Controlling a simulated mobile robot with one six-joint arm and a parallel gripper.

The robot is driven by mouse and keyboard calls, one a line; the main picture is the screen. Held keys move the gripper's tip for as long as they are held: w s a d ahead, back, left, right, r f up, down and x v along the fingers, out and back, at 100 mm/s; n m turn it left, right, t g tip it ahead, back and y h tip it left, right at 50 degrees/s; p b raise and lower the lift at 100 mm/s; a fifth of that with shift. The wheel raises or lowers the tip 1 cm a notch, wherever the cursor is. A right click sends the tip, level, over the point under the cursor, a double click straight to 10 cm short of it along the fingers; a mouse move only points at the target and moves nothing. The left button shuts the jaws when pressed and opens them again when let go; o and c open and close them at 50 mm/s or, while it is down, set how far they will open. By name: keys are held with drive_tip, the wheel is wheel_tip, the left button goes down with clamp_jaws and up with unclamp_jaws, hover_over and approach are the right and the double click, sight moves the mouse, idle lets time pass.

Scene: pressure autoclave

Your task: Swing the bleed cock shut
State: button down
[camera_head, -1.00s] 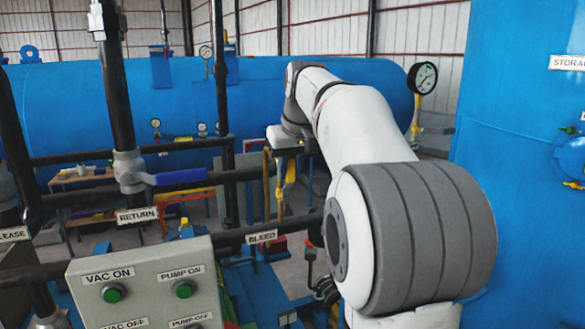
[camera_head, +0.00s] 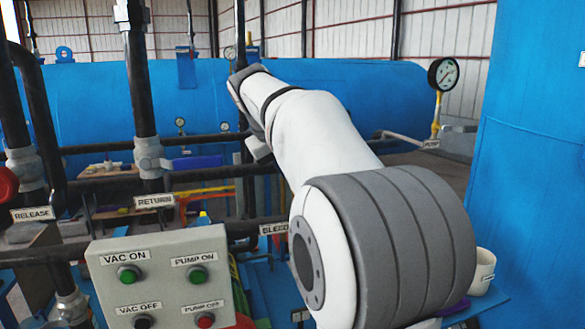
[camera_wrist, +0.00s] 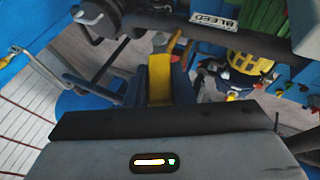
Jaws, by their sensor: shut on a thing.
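The yellow lever of the bleed cock (camera_wrist: 160,76) stands between the fingers of my gripper (camera_wrist: 158,88) in the wrist view. My gripper is shut on this lever. The lever runs up toward a dark pipe, close to the BLEED label (camera_wrist: 214,20). The cock's body is mostly hidden, so its exact angle to the pipe is hard to tell. In the head view, part of the BLEED label (camera_head: 273,229) shows beside my arm, which hides my gripper and the lever.
The control box (camera_head: 165,275) stands at the lower left, below the RETURN pipe and its blue-handled valve (camera_head: 195,163). A blue tank (camera_head: 530,180) stands at right, near a pressure gauge (camera_head: 443,73). A white cup (camera_head: 482,270) sits on a blue ledge. Dark pipes surround the lever.

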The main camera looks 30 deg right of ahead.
drive_tip(key=shift+w+a+f+h+b, duration=0.1)
drive_tip(key=shift+a+f+h+b, duration=0.35)
drive_tip(key=shift+a+h+b, duration=0.45)
drive_tip(key=shift+d, duration=0.15)
drive_tip(key=c, duration=1.2)
unclamp_jaws()
drive_tip(key=shift+c, duration=0.2)
drive_tip(key=v, duration=0.7)
drive_tip(key=shift+a+r, duration=0.25)
drive_tip(key=shift+a, duration=0.1)
drive_tip(key=shift+c, duration=0.3)
